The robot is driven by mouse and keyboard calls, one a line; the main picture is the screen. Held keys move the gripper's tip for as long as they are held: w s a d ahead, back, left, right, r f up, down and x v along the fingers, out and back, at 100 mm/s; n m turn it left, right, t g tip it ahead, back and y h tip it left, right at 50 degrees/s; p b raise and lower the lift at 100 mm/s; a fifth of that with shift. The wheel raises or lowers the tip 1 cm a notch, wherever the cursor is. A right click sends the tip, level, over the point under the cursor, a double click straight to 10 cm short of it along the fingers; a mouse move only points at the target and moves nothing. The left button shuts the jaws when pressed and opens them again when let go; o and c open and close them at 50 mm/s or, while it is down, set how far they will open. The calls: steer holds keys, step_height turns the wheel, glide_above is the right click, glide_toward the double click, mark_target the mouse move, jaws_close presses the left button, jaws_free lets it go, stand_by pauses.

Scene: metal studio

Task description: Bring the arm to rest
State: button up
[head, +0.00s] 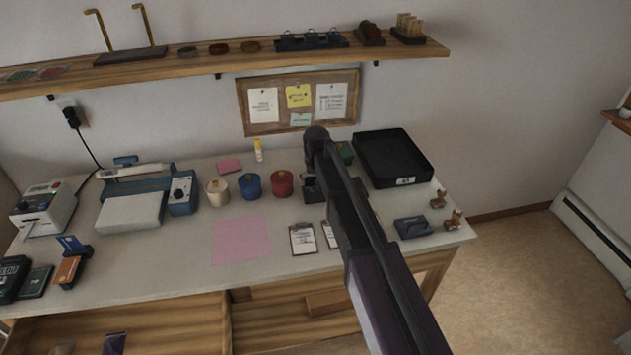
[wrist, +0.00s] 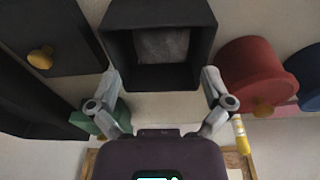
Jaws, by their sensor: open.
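My gripper (wrist: 161,85) shows in the wrist view with its two grey fingers spread open and nothing held between them. An open black box (wrist: 160,45) with a grey inside lies just beyond the fingertips; I cannot tell whether they touch it. In the head view my dark arm (head: 375,240) reaches from the lower right up over the counter. My gripper is hidden there behind the arm. A dark box (head: 311,188) shows partly beside the arm, right of the red canister (head: 281,184).
The red canister also shows in the wrist view (wrist: 258,75), close to one finger. A dark item with a yellow knob (wrist: 35,55) and a green object (wrist: 100,123) lie on the other side. A black tray (head: 430,178), blue canister (head: 250,186) and wall shelf (head: 210,62) are nearby.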

steer(key=s+d+r+m+g+p, duration=0.1)
steer(key=s+d+r+p, duration=0.2)
steer(key=s+d, duration=0.8)
steer(key=s+d+r+m+p, duration=0.2)
steer(key=s+d+r+p, duration=0.2)
steer(key=s+d, duration=0.8)
steer(key=s, duration=0.2)
steer(key=shift+s+d+g, duration=0.3)
steer(key=shift+s+g, duration=0.1)
steer(key=c, duration=0.5)
steer(key=shift+c, duration=0.5)
steer(key=shift+a, duration=0.15)
